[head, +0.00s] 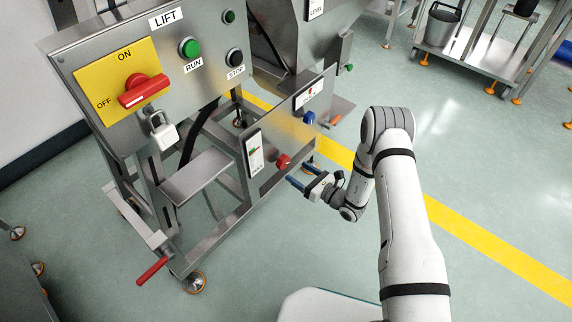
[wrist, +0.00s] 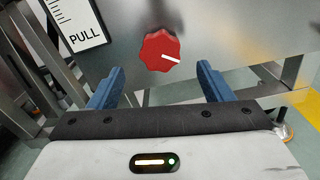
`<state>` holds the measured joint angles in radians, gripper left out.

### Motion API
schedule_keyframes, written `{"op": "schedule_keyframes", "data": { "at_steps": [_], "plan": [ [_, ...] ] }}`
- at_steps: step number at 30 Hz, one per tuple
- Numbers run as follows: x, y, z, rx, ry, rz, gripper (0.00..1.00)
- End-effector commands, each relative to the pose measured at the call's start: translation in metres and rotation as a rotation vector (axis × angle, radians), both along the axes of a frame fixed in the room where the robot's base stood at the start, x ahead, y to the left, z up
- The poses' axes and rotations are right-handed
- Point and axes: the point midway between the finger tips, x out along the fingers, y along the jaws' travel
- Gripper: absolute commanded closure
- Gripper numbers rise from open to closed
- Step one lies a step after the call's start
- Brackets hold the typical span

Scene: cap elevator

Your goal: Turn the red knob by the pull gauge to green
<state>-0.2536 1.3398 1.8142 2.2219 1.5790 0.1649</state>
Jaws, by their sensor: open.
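The red knob (head: 283,161) is on a metal panel, to the right of the pull gauge (head: 255,153). In the wrist view the knob (wrist: 160,50) is a lobed red dial with a white pointer line aimed right and slightly down. The gauge (wrist: 77,22) reads PULL there; its lower part shows only tick marks, and in the head view it has a green and red marking. My gripper (head: 296,175) is open, its two blue fingers (wrist: 158,85) pointing at the panel on either side of the knob's line. They appear apart from the knob, with nothing between them.
The LIFT box has a red OFF/ON switch (head: 143,91), a padlock (head: 162,131) and a green RUN button (head: 189,47). A red-handled lever (head: 152,271) juts out lower left.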

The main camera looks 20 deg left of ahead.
Motion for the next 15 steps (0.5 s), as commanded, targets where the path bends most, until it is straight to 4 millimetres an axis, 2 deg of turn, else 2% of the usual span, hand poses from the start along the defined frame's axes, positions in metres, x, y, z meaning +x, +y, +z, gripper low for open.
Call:
{"op": "schedule_keyframes", "data": {
  "at_steps": [9, 15],
  "plan": [
    [0.018, 0.047, -0.002, 0.001, -0.004, 0.006, 0.27],
    [0.026, 0.065, 0.000, 0.000, -0.002, 0.004, 0.27]
  ]
}}
